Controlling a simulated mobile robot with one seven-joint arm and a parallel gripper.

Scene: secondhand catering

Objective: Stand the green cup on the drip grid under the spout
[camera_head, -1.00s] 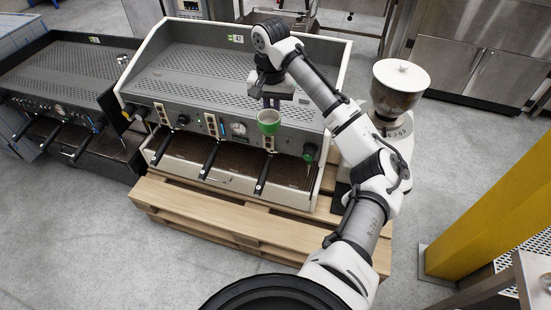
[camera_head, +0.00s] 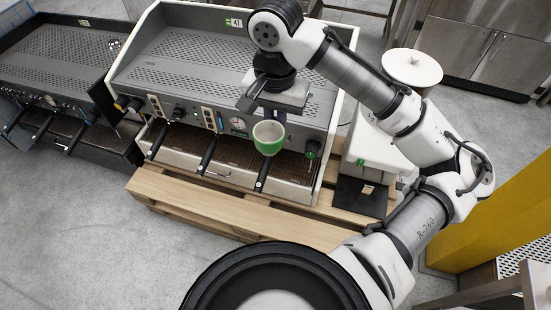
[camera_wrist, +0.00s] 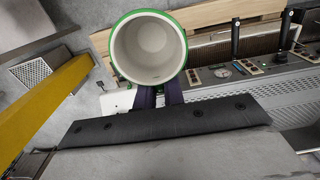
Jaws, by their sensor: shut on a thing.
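The green cup (camera_head: 268,140) is upright in the head view, with its white inside showing from above. My gripper (camera_head: 266,112) is shut on its far side and holds it in the air in front of the coffee machine (camera_head: 195,75). In the wrist view the cup (camera_wrist: 148,47) opens towards the camera, with the dark fingers (camera_wrist: 160,95) at its near wall. The brown drip grid (camera_head: 232,155) lies low along the machine's front, and the cup is above its right part. I cannot make out a spout clearly; the cup and my arm cover part of the front.
Several black handles (camera_head: 207,153) jut forward from the machine over the grid. A grinder (camera_head: 375,150) stands to the right. The machine rests on a wooden pallet (camera_head: 190,190). A yellow post (camera_head: 500,205) is at the right.

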